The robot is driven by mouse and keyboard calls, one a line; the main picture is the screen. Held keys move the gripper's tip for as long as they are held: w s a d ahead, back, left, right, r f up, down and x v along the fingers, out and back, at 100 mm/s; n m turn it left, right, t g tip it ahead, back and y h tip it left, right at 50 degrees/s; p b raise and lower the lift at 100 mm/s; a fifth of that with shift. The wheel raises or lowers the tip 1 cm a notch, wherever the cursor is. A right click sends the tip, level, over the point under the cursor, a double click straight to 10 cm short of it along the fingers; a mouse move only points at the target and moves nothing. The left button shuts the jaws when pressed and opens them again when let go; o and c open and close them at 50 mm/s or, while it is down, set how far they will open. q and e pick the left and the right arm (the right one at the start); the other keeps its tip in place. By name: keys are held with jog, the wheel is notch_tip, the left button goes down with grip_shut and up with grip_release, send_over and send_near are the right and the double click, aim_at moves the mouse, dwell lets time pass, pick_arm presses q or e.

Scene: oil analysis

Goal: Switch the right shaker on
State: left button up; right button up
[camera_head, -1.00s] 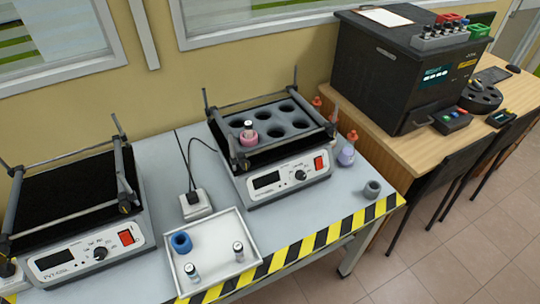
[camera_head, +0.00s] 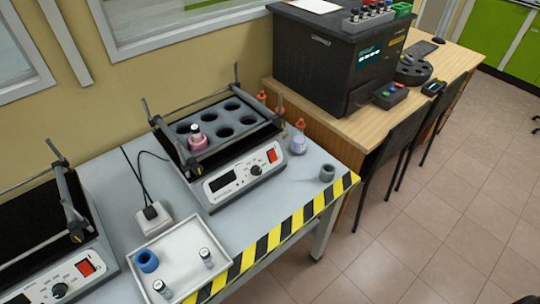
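The right shaker (camera_head: 236,182) stands on the grey table, with a dark display, a knob (camera_head: 256,170) and a red switch (camera_head: 272,156) on its front panel. The display looks dark. On its platform is a grey rack (camera_head: 221,107) with several round holes. A pink holder with a vial (camera_head: 197,139) sits in the rack's front left hole. The left shaker (camera_head: 62,278) is partly cut off at the left edge, with its own red switch (camera_head: 86,268). Neither of my grippers is in view.
A white tray (camera_head: 196,231) holds a blue ring (camera_head: 147,261) and two vials. A power strip (camera_head: 153,217) is behind it. A grey ring (camera_head: 327,173) and a flask (camera_head: 298,144) stand right of the shaker. A wooden desk with a black machine (camera_head: 335,60) stands beyond.

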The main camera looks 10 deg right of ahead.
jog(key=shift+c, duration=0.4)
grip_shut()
